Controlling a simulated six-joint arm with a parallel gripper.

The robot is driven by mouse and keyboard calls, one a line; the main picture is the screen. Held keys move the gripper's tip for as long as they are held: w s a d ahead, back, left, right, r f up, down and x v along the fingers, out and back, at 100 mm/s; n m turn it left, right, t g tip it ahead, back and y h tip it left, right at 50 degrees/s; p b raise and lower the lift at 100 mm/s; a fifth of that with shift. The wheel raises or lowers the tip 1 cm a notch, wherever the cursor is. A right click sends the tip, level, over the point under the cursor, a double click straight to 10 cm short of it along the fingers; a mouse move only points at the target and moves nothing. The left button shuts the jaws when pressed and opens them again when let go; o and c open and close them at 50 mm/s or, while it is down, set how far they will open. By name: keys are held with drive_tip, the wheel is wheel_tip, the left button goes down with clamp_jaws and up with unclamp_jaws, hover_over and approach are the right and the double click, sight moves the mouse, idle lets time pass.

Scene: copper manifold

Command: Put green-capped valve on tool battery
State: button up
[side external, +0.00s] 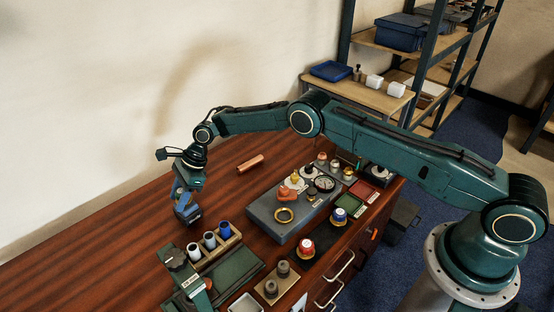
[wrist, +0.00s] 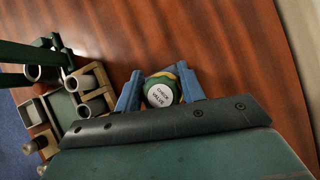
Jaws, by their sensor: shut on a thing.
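My gripper (side external: 187,212) hangs over the left part of the wooden table in the side view. In the wrist view its two blue fingers (wrist: 160,92) are shut on a round valve (wrist: 161,94). In the side view I cannot make the valve out between the fingers. I cannot pick out the tool battery for sure in either view.
A grey tray (side external: 262,212) with valves, a ring and a gauge stands right of my gripper. A red-topped part (side external: 306,246) and a blue-topped part (side external: 339,215) stand nearer the front edge. A wooden rack of cylinders (side external: 222,244) stands close by.

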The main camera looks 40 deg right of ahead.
idle(0.3)
drive_tip(key=o, duration=1)
drive_tip(key=shift+f, duration=0.1)
drive_tip(key=shift+o, duration=0.2)
drive_tip(key=v, duration=1.2)
